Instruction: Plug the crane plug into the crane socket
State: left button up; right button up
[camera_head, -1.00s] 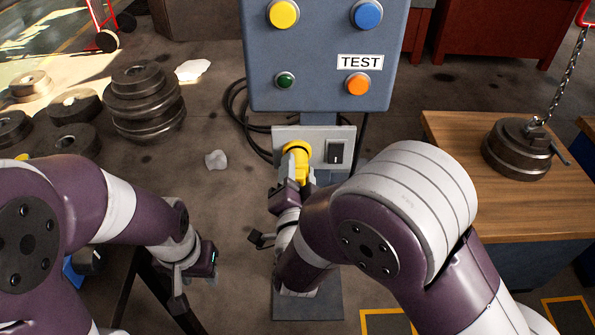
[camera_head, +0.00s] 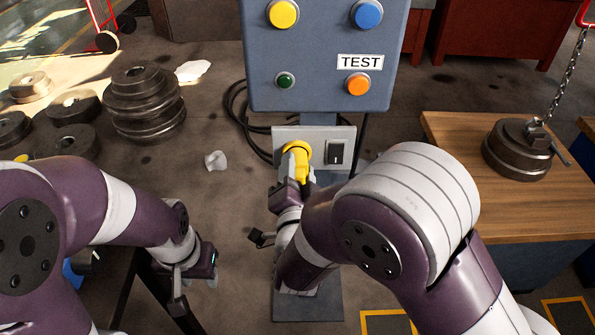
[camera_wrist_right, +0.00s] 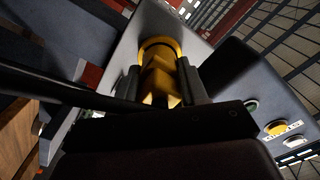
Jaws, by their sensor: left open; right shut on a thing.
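The yellow crane plug (camera_head: 301,170) is at the left part of the grey socket panel, below the blue control box. My right gripper (camera_head: 297,182) is shut on it. In the right wrist view the plug (camera_wrist_right: 162,82) sits between the two dark fingers (camera_wrist_right: 165,92), its far end at a yellow ring (camera_wrist_right: 160,45) on the grey panel. The yellow crane socket (camera_head: 298,147) is mostly covered by the plug. I cannot tell how deep the plug sits. My left gripper (camera_head: 193,284) is open and empty, low at the left, away from the panel.
A black switch (camera_head: 336,152) is right of the socket on the panel (camera_head: 314,134). The control box (camera_head: 318,60) has several coloured buttons. Black cables (camera_head: 237,110) hang behind it. A wooden table (camera_head: 450,205) with a chained weight (camera_head: 519,150) stands right. Metal discs (camera_head: 144,102) lie left.

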jog(key=shift+w, duration=0.5)
jog(key=o, duration=1.2)
jog(key=shift+s, duration=0.15)
